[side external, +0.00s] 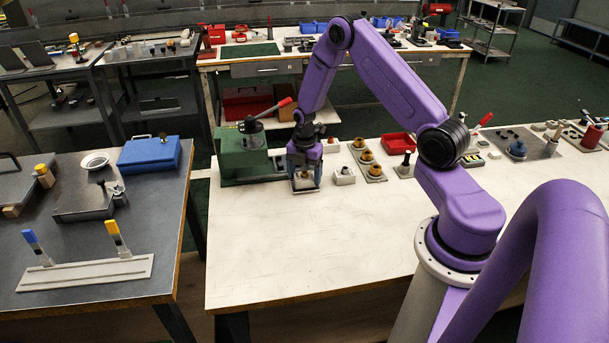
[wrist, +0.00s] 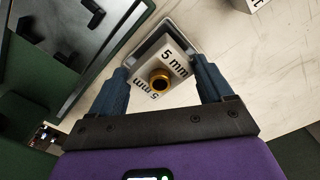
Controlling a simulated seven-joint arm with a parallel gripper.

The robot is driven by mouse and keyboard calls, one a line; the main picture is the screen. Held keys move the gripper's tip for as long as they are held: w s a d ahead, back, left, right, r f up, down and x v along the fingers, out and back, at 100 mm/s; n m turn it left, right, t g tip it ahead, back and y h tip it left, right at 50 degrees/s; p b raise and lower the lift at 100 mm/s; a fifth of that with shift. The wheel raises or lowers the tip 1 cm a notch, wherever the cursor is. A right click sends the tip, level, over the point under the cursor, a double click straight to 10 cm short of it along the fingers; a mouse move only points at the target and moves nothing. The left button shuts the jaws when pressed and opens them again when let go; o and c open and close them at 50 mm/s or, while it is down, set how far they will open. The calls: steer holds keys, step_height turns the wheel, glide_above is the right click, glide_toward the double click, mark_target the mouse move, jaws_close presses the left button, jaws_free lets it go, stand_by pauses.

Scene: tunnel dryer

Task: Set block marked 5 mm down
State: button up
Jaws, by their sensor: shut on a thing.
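The block marked 5 mm (wrist: 178,56) is a pale block with black lettering on its faces and a brass-coloured ring (wrist: 160,78) in its top. In the wrist view it sits between the two blue fingers of my gripper (wrist: 163,84), which is shut on it. In the side external view my gripper (side external: 305,180) points down at the back left of the white table (side external: 330,240), beside the green machine. The block is mostly hidden by the fingers there, and I cannot tell whether it touches the surface under it.
The green machine (side external: 240,160) with a red-handled lever stands just left of my gripper. A small white block (side external: 344,176) and a tray with several brass pieces (side external: 369,165) stand to the right. A red bin (side external: 398,145) is behind. The front of the white table is clear.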

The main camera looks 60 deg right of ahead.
steer(key=shift+f, duration=0.2)
steer(key=shift+f, duration=0.15)
steer(key=o, duration=1.2)
step_height(320, 180, up, 11)
steer(key=s+a+r+m, duration=0.1)
steer(key=s+a+r, duration=0.15)
steer(key=a, duration=0.35)
steer(key=s+a+r+m, duration=0.1)
steer(key=a+r, duration=0.3)
steer(key=a, duration=0.2)
steer(key=s+a+r+m, duration=0.2)
steer(key=s+a+r, duration=0.2)
steer(key=s+a, duration=0.4)
steer(key=s+r+m, duration=0.1)
steer(key=s, duration=0.5)
steer(key=s+a+r+m, duration=0.1)
steer(key=s, duration=0.5)
steer(key=s+a+r+m, duration=0.1)
steer(key=s, duration=0.5)
steer(key=shift+s+a+m, duration=0.2)
steer(key=shift+m, duration=0.1)
